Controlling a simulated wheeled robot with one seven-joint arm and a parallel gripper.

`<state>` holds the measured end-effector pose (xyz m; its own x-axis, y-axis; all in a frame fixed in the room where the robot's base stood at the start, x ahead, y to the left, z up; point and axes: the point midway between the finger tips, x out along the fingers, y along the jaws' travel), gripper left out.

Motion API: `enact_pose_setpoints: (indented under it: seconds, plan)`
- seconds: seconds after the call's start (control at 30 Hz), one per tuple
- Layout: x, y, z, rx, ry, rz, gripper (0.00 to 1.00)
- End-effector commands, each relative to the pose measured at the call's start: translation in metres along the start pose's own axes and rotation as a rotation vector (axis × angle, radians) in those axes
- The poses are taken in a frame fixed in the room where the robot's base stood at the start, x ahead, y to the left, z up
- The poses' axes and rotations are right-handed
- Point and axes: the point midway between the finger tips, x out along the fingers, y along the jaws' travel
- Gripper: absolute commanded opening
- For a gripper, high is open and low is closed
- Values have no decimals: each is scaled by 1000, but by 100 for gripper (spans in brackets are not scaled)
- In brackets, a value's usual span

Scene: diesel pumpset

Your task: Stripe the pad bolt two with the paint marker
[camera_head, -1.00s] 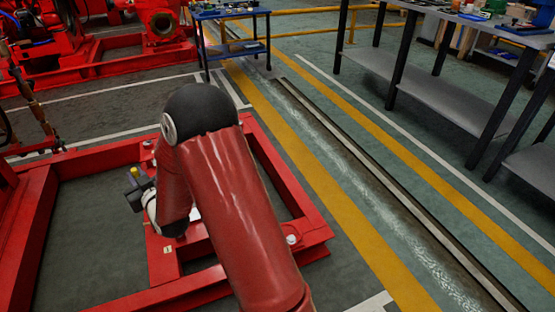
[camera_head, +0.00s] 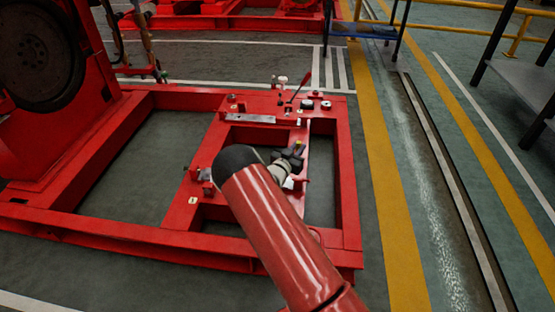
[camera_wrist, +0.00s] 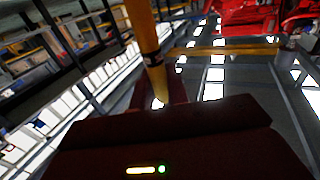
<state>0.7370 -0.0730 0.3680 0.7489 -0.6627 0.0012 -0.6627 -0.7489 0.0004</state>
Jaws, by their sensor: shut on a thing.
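A yellow rod, which looks like the paint marker (camera_wrist: 148,40), stands up between the fingers of my gripper (camera_wrist: 160,92) in the wrist view. My gripper (camera_head: 291,158) is shut on it. Small bolt-like fittings (camera_head: 325,105) are on the frame's far right part, and others (camera_head: 207,174) are left of my wrist. I cannot tell which is pad bolt two. No bolt shows clearly in the wrist view.
A grey bar (camera_head: 250,118) lies on the frame's crossbeam, and a red lever (camera_head: 300,88) rises behind it. A large dark flywheel (camera_head: 38,55) stands at the left. The floor right of the frame, with its yellow line (camera_head: 385,190), is clear.

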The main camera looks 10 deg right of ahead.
Motion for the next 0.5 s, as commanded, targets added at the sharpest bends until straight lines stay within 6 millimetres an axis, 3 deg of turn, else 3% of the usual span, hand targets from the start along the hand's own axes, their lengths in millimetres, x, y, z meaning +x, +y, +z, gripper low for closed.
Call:
enact_pose_setpoints:
  seconds: [0.03, 0.2, 0.3, 0.5]
  plan:
    - [-5, -20, 14, -2, 6, 2, 0]
    - [-18, -60, 20, -1, 3, 9, 0]
    - [-23, -72, 20, -1, 1, 6, 0]
    - [-25, -76, 19, 0, -1, 6, 0]
